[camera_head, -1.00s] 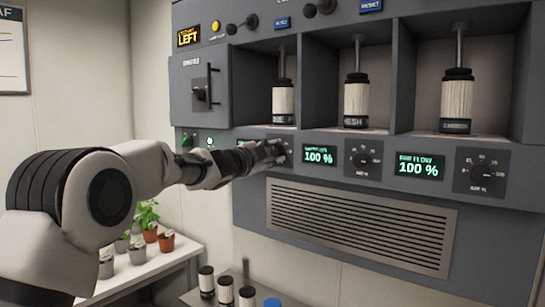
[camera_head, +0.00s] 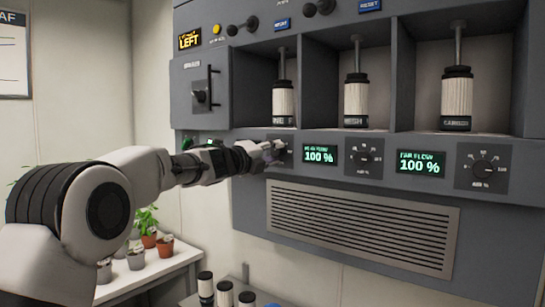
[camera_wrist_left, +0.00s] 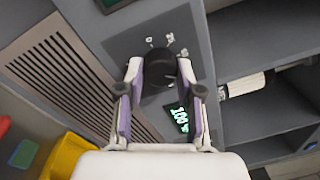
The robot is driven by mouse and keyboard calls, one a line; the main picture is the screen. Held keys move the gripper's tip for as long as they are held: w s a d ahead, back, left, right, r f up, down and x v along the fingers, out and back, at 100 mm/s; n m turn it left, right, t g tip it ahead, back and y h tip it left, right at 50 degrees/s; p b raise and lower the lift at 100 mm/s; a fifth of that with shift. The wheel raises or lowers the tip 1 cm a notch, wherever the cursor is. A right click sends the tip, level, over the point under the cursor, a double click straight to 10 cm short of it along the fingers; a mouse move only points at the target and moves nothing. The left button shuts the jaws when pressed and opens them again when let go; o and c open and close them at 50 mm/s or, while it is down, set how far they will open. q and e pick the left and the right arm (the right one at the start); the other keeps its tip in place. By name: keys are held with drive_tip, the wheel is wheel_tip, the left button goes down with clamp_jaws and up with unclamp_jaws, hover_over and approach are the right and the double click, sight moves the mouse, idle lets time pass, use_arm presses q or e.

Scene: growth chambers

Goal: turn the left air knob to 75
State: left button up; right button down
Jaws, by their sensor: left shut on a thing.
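The left air knob (camera_wrist_left: 160,61) is a dark round knob on a grey dial plate, between my fingertips in the left wrist view. My left gripper (camera_wrist_left: 159,70) is shut on it. In the head view my left gripper (camera_head: 276,151) covers most of this knob and its dial plate (camera_head: 288,141). The knob's own display is hidden behind my arm in the head view. In the left wrist view a green display (camera_wrist_left: 180,118) next to the gripper reads 100, partly covered by a finger. My right gripper is not in view.
The middle knob (camera_head: 365,157) and right knob (camera_head: 486,169) have displays (camera_head: 319,155) and (camera_head: 421,163) beside them, both reading 100 %. Labelled canisters (camera_head: 356,102) stand in bays above. A slatted vent (camera_head: 361,227) lies below. Potted plants (camera_head: 149,239) stand on a table at lower left.

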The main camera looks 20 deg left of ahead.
use_arm(q)
drive_tip(key=shift+f+m, duration=0.1)
drive_tip(key=shift+m, duration=0.8)
drive_tip(key=o, duration=1.2)
drive_tip(key=shift+w, duration=0.1)
drive_tip(key=shift+c, duration=0.2)
drive_tip(key=v, duration=1.2)
